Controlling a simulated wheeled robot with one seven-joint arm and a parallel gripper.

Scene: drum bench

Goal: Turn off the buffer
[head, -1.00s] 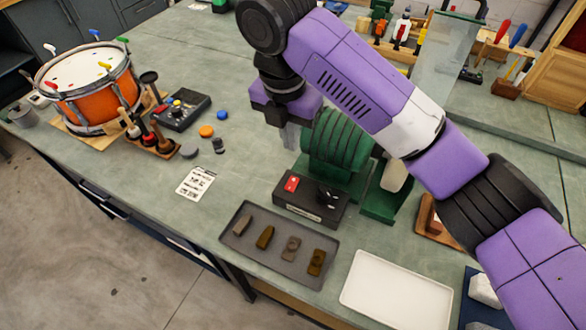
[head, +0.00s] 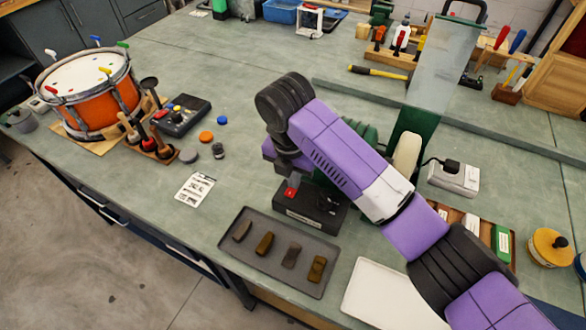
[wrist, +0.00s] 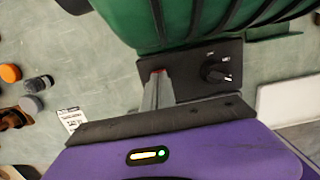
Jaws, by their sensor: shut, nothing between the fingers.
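The buffer is a green machine (head: 368,134) with a pale wheel (head: 407,155), mostly hidden behind my arm in the head view. Its green ribbed housing (wrist: 200,22) fills the top of the wrist view. In front of it sits a black switch box (head: 318,208) with a red switch (head: 289,192) at its left end and a black knob (wrist: 216,69). My gripper (wrist: 158,78) is shut and empty, its fingertips down at the red switch, covering most of it. I cannot tell whether they touch it or how the switch is set.
A grey tray (head: 240,262) with several brown pieces lies in front of the box, and a white tray (head: 390,295) to its right. A printed card (head: 195,190) lies left. Mallets in a stand (head: 150,145) and a drum (head: 90,90) stand farther left.

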